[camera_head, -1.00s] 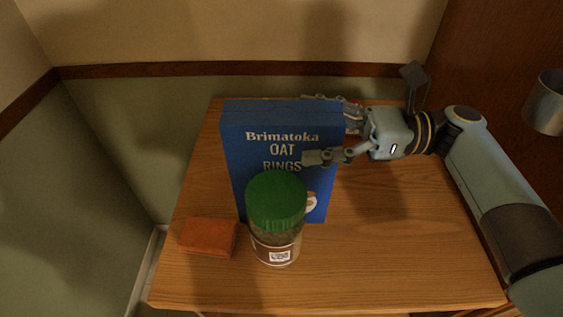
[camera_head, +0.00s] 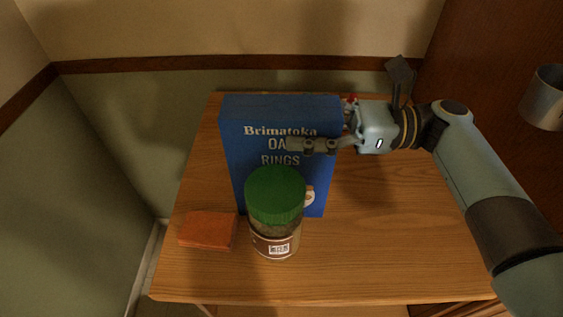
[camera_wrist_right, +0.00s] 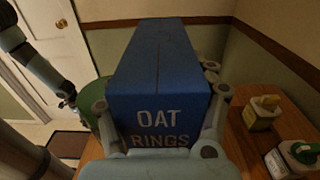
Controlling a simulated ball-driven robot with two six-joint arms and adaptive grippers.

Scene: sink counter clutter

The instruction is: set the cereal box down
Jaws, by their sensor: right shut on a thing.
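The blue cereal box (camera_head: 240,160) stands upright at the back left of the wooden table (camera_head: 400,250). Its lower front is partly hidden by the jar, and I cannot tell for sure whether its base rests on the wood. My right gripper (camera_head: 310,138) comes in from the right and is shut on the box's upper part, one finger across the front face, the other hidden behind. In the right wrist view, the box (camera_wrist_right: 160,75) sits between both fingers of the gripper.
A green-lidded jar (camera_head: 275,195) stands right in front of the box. An orange block (camera_head: 208,230) lies to its left. Two bottles (camera_wrist_right: 262,112) (camera_wrist_right: 295,158) stand on the table at the right of the wrist view. The table's right front is clear.

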